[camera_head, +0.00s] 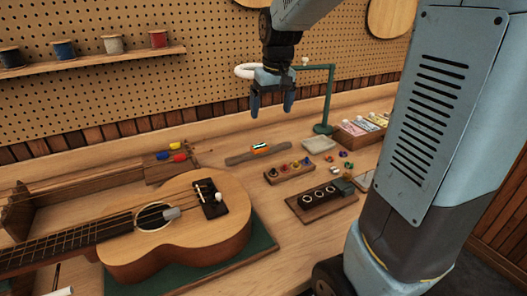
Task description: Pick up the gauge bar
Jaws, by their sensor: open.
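My gripper (272,104) hangs above the workbench, fingers pointing down, open with nothing between them. A long grey-brown bar (237,159) lies on the bench below it, with a small orange, white and green piece (260,148) on or against it. This may be the gauge bar, but I cannot tell for sure. In front of it to the right is a dark board (310,208) with a row of pale-rimmed round holes and a dark grey block (342,187) at its right end. The gripper touches none of these.
A ukulele (225,195) lies on a green mat (262,240) at left. A wooden block with coloured pegs (290,172), a pale pad (318,144) and a box of packets (350,138) stand right. A green stand (329,97) with a white ring rises behind the gripper.

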